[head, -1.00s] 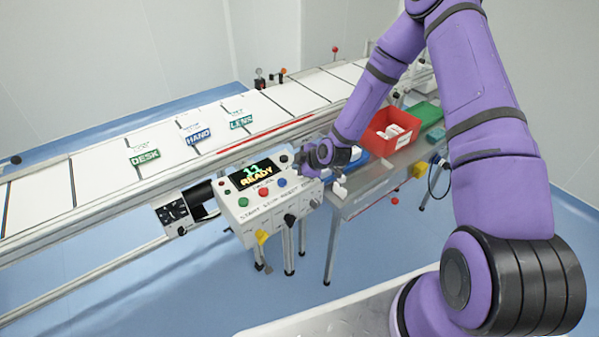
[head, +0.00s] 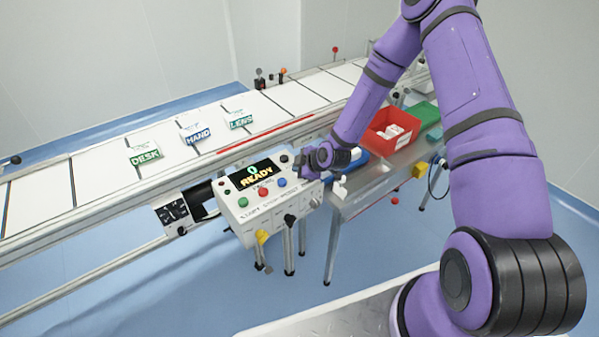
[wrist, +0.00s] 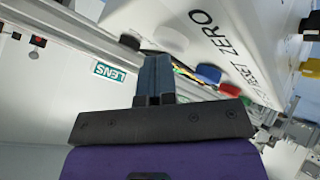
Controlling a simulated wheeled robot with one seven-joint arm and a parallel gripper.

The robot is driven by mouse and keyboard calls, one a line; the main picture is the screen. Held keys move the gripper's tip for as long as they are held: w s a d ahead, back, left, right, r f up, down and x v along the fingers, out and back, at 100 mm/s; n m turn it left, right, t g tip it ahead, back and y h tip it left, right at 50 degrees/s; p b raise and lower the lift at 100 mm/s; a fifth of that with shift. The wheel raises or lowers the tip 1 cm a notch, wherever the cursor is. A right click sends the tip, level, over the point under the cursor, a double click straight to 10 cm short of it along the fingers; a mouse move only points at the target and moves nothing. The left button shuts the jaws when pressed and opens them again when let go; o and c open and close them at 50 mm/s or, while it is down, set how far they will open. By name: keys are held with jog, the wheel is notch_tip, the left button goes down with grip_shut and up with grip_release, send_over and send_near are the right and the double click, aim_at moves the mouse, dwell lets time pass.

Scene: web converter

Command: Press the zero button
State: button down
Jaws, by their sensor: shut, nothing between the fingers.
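The control box (head: 262,214) stands beside the conveyor, its display (head: 256,173) reading a green 0 above READY. A row of green (head: 243,202), red (head: 263,192) and blue (head: 281,182) buttons sits below the display. In the wrist view, a pale round button (wrist: 170,38) sits by the word ZERO, beyond the blue button (wrist: 208,73). My gripper (head: 300,173) is shut and empty at the right end of that row, hiding the zero button in the head view. In the wrist view its shut fingers (wrist: 156,72) point toward the panel close to the pale button; I cannot tell whether they touch.
The conveyor (head: 75,175) runs behind the box, carrying DESK (head: 145,157), HAND (head: 197,138) and LENS (head: 240,122) pieces. A steel side table (head: 365,190) to the right holds a red bin (head: 378,140) and a green bin (head: 420,115). A black knob (wrist: 130,42) is near the pale button.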

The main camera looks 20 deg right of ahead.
jog(key=shift+r, duration=0.1)
dwell(0.3)
jog(key=shift+r, duration=0.9)
jog(key=shift+r, duration=2.5)
jog(key=shift+r, duration=0.1)
jog(key=s+d+r+m+g+h, duration=0.15)
jog(key=s+r, duration=0.25)
jog(key=r, duration=0.4)
jog(key=s+d+r+m+h, duration=0.2)
jog(key=s+r+m, duration=0.15)
jog(key=r, duration=0.55)
jog(key=s+d+r+m+h, duration=0.15)
jog(key=s+r, duration=0.25)
jog(key=r, duration=0.4)
jog(key=s+d+r+m, duration=0.1)
jog(key=s+r+m, duration=0.3)
jog(key=s, duration=0.8)
jog(key=s+d+r+m+g, duration=0.1)
jog(key=s+r+m, duration=0.3)
jog(key=s+r, duration=0.5)
jog(key=s, duration=0.4)
jog(key=shift+s+r, duration=0.2)
jog(key=shift+s, duration=0.1)
